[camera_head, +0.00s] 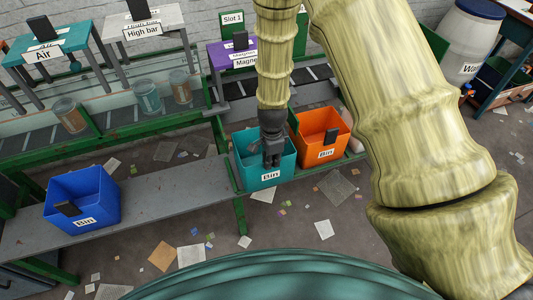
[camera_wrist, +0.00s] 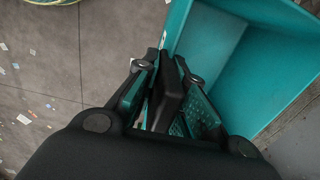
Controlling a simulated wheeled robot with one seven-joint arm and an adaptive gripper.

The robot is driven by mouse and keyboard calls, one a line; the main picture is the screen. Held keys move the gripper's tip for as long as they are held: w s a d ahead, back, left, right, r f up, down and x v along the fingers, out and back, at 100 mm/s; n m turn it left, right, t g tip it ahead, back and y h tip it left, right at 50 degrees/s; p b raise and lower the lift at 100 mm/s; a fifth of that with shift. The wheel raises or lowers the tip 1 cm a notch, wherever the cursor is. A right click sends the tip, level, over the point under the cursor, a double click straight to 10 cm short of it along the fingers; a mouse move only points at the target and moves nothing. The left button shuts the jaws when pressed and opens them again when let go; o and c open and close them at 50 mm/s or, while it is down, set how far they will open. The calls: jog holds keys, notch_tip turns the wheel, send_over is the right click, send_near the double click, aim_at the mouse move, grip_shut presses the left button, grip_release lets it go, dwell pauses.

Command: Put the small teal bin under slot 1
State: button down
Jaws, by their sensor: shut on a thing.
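The teal bin (camera_head: 250,178) is an open box with a "Bin" label, at the right end of the grey shelf in the head view. My gripper (camera_head: 272,161) reaches down to its front part and is shut on the bin's black block. The wrist view shows the black block (camera_wrist: 172,92) between my fingers and the bin's open inside (camera_wrist: 205,45) to the upper right. I cannot tell whether the bin rests or hangs slightly raised. The green "Slot 1" sign (camera_head: 233,18) stands at the back, above a purple "Magnet" station (camera_head: 219,56).
An orange bin (camera_head: 336,145) stands close to the right of the teal bin. A blue bin (camera_head: 72,212) sits on the left of the grey shelf (camera_head: 168,198). Stations marked Air (camera_head: 42,55) and High bar (camera_head: 144,30) stand at the back left. Paper scraps litter the floor.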

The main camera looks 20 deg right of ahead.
jog(key=w+f+p, duration=0.1)
jog(key=w+f, duration=0.2)
jog(key=w, duration=0.2)
jog(key=shift+f+p, duration=0.25)
jog(key=shift+p, duration=0.1)
jog(key=shift+s+a, duration=0.1)
jog(key=c, duration=1.5)
grip_release()
jog(key=shift+r+b, duration=1)
jog(key=shift+r, duration=5)
